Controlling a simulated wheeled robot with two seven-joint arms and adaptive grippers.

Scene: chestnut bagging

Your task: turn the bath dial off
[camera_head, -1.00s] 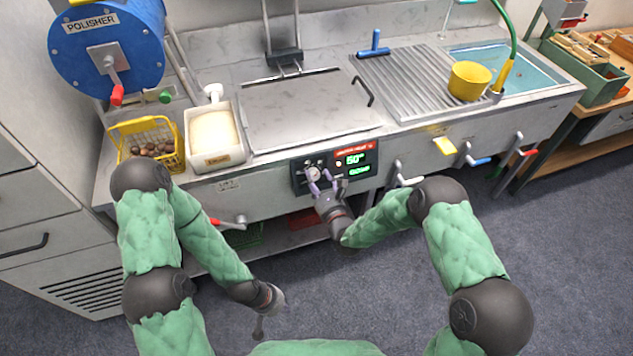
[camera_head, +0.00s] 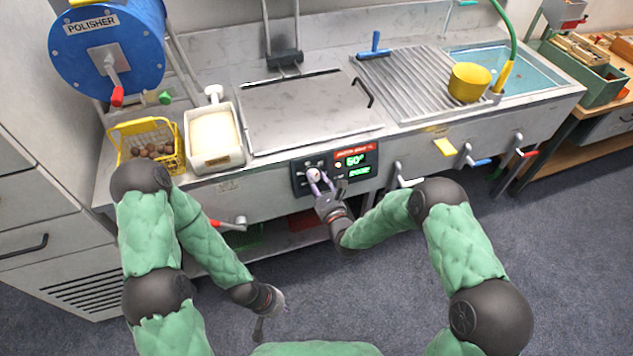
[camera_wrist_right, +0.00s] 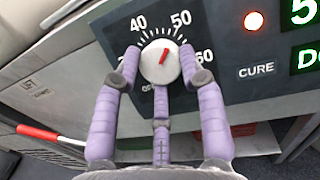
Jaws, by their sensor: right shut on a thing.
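The bath dial (camera_head: 314,174) is a pale round knob on the dark control panel (camera_head: 299,181) at the front of the steel counter. In the head view my right gripper (camera_head: 320,182) reaches up to the panel. My left gripper (camera_head: 272,316) hangs low over the floor, away from the counter; its fingers are unclear.
A lit CURE lamp (camera_wrist_right: 253,20) and green displays (camera_head: 356,161) sit right of the dial. A red-handled lever (camera_head: 228,224) is left of the panel, and a pale lever (camera_head: 408,181) is right. A yellow basket of chestnuts (camera_head: 180,163) and a white tub (camera_head: 217,162) stand above left.

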